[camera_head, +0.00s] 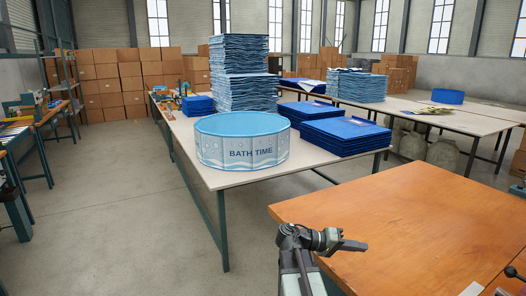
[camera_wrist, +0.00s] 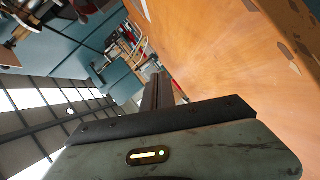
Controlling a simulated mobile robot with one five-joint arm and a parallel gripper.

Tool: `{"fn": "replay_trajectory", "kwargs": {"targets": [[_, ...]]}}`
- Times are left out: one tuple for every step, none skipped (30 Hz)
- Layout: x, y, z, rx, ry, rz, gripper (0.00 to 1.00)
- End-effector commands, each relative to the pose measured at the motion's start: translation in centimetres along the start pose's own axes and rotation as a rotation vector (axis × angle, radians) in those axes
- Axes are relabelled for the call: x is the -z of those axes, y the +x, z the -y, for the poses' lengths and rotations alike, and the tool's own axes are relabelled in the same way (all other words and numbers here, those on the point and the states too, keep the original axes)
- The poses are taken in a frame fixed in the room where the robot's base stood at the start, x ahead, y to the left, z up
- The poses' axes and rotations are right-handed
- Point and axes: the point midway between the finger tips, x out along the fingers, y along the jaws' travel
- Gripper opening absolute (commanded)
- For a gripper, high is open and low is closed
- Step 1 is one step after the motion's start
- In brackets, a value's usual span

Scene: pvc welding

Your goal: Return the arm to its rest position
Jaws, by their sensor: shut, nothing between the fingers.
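My gripper (camera_head: 354,245) is at the lower middle of the head view, at the end of my folded grey-green arm. It points right, above the near left part of an orange wooden table (camera_head: 420,215). Its fingers are together and hold nothing. In the wrist view the dark fingers (camera_wrist: 158,92) show close together, beyond the grey-green gripper body. The wooden table top (camera_wrist: 215,50) fills the upper right of that view, which is strongly tilted.
A white table (camera_head: 225,180) behind carries a blue "BATH TIME" pool (camera_head: 242,142), blue folded stacks (camera_head: 345,135) and a tall pile of sheets (camera_head: 240,75). Cardboard boxes (camera_head: 110,80) line the back wall. Open floor (camera_head: 120,220) lies on the left. The near wooden table top is mostly bare.

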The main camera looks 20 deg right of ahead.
Motion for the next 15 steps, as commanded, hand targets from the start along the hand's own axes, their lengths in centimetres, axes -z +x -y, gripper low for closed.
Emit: {"fn": "replay_trajectory", "kwargs": {"targets": [[-0.9, -3.1, 3.7, 0.097, -0.032, -0.022, 0.00], [-1.4, -4.9, 5.6, 0.157, -0.054, -0.030, 0.00], [-2.2, -7.3, 8.0, 0.238, -0.087, -0.038, 0.00], [-3.0, -9.1, 9.8, 0.299, -0.113, -0.044, 0.00], [-3.8, -10.9, 11.5, 0.361, -0.141, -0.048, 0.00], [-5.0, -13.3, 13.7, 0.442, -0.180, -0.052, 0.00], [-5.9, -15.1, 15.2, 0.502, -0.211, -0.055, 0.00], [-6.9, -16.9, 16.6, 0.561, -0.241, -0.055, 0.00], [-8.2, -19.0, 18.1, 0.636, -0.281, -0.054, 0.00], [-9.2, -20.6, 19.2, 0.689, -0.310, -0.053, 0.00], [-10.2, -22.0, 20.1, 0.741, -0.337, -0.050, 0.00], [-11.5, -23.8, 21.2, 0.806, -0.373, -0.046, 0.00], [-12.4, -25.0, 21.9, 0.854, -0.399, -0.041, 0.00], [-13.3, -26.2, 22.5, 0.901, -0.424, -0.037, 0.00], [-14.5, -27.7, 23.2, 0.964, -0.456, -0.027, 0.00]]}}
